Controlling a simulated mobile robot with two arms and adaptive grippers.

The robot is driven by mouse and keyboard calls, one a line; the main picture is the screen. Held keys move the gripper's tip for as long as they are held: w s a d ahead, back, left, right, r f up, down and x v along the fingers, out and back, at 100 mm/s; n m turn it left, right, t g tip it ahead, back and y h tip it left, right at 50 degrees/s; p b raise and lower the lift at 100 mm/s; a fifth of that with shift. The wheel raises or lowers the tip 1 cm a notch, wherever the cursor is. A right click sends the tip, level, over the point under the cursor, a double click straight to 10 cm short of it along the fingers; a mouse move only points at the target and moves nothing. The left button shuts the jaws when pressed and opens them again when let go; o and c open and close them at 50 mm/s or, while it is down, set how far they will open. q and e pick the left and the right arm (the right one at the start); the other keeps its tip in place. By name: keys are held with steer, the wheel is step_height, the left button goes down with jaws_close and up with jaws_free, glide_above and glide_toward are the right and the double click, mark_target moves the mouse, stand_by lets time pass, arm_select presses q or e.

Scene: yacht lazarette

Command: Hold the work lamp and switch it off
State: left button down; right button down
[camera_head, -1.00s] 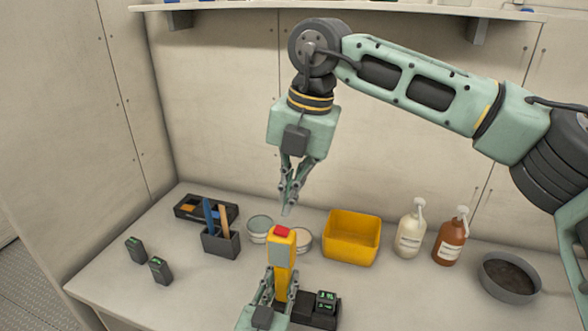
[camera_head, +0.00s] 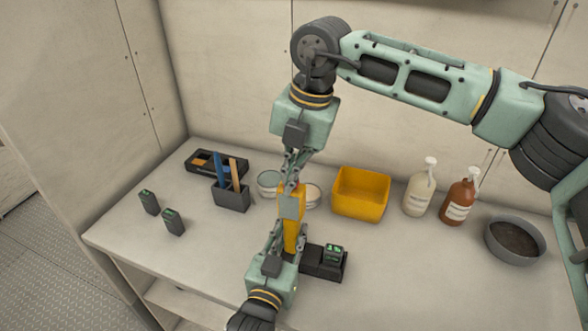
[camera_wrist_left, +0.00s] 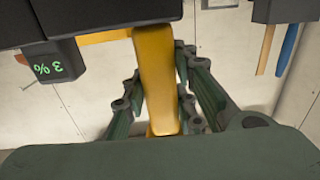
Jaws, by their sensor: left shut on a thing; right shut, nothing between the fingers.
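The yellow work lamp (camera_head: 291,235) stands upright near the front of the bench, with a grey panel near its top. My left gripper (camera_head: 289,240) is shut around its body from the front; the wrist view also shows the lamp's yellow body (camera_wrist_left: 157,80) between the fingers. My right gripper (camera_head: 287,184) is shut and empty, pointing down with its fingertips at the lamp's top. The fingers hide the red button there; I cannot tell whether they touch or press it.
A dark charger (camera_head: 316,263) holding a battery (camera_head: 333,252) sits close right of the lamp. Behind are a tool holder (camera_head: 231,198), round tins (camera_head: 269,180) and a yellow bin (camera_head: 361,191). Bottles (camera_head: 419,190) and a grey bowl (camera_head: 515,242) stand right; two batteries (camera_head: 173,222) stand left.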

steer(key=shift+d+f, duration=0.1)
steer(key=shift+f, duration=0.05)
steer(key=shift+s+d+f, duration=0.25)
steer(key=shift+s+d, duration=0.1)
steer(key=shift+d, duration=0.4)
steer(key=a+r, duration=0.3)
steer(key=r, duration=1.1)
steer(key=shift+w+r, duration=0.35)
steer(key=shift+w, duration=0.05)
steer(key=d, duration=0.2)
steer(key=s+d, duration=0.1)
steer(key=d, duration=0.1)
steer(key=shift+d+r, duration=0.2)
steer(key=shift+d, duration=0.1)
steer(key=shift+a, duration=0.1)
